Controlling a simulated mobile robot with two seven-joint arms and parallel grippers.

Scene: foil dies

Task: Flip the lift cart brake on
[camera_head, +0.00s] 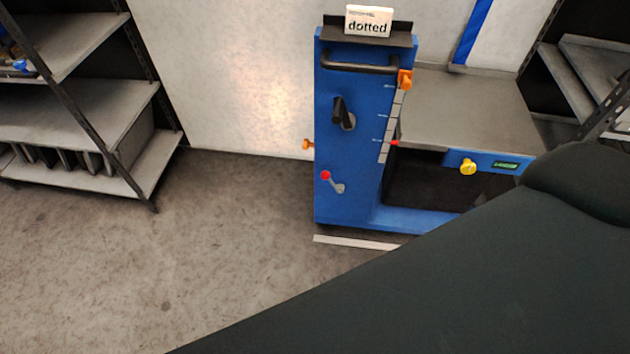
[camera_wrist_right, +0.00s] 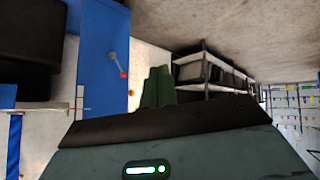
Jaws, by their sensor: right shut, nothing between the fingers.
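The blue lift cart (camera_head: 335,215) stands right of centre in the head view. A small grey lever with a red knob (camera_head: 326,176) is low on its column; the knob points up and left from the pivot. This lever also shows in the right wrist view (camera_wrist_right: 117,63). A black crank-like handle (camera_head: 342,113) sits higher on the column. I cannot tell by a label which one is the brake. My right gripper (camera_wrist_right: 158,86) is shut and empty, apart from the red-knobbed lever in the picture. My left gripper is out of view.
An orange knob (camera_head: 308,144) sticks out from the column's left side. A yellow knob (camera_head: 468,167) is under the grey platform (camera_head: 470,105). A "dotted" sign (camera_head: 368,21) tops the cart. Shelving (camera_head: 80,110) stands left; the floor (camera_head: 200,240) between is clear. My dark arm covers the lower right.

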